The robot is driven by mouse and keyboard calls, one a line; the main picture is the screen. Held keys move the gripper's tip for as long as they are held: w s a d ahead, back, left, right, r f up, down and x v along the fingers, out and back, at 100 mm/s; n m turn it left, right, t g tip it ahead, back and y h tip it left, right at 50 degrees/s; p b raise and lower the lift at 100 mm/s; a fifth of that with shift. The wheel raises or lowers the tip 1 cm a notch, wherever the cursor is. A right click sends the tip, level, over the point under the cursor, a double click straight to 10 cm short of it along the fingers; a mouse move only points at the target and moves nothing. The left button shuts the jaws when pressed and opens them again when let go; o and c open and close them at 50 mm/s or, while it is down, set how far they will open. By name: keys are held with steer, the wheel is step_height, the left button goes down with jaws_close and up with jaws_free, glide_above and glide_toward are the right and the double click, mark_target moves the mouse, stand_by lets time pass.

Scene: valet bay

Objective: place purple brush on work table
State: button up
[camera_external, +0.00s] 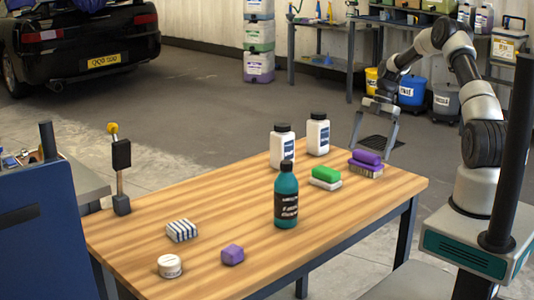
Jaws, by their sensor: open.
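The purple brush (366,157) has a purple top over a brownish bristle block. It sits on the work table (330,232) near its far right corner. The work table has a light striped wood top and dark legs. My gripper (370,151) is open and empty, pointing down, with its two fingers apart. In the picture its fingertips lie to the left and right of the brush. I cannot tell whether they are around it or behind it.
A green brush (325,175) sits just left of the purple one. Two white bottles (282,148) and a teal bottle (286,200) stand nearby. A striped block (182,231), a white jar (169,266) and a purple block (232,255) lie toward the front.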

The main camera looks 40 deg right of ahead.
steer(key=v, duration=0.7)
steer(key=shift+d+r+p, duration=0.2)
steer(key=shift+r+p, duration=0.15)
steer(key=shift+p, duration=0.1)
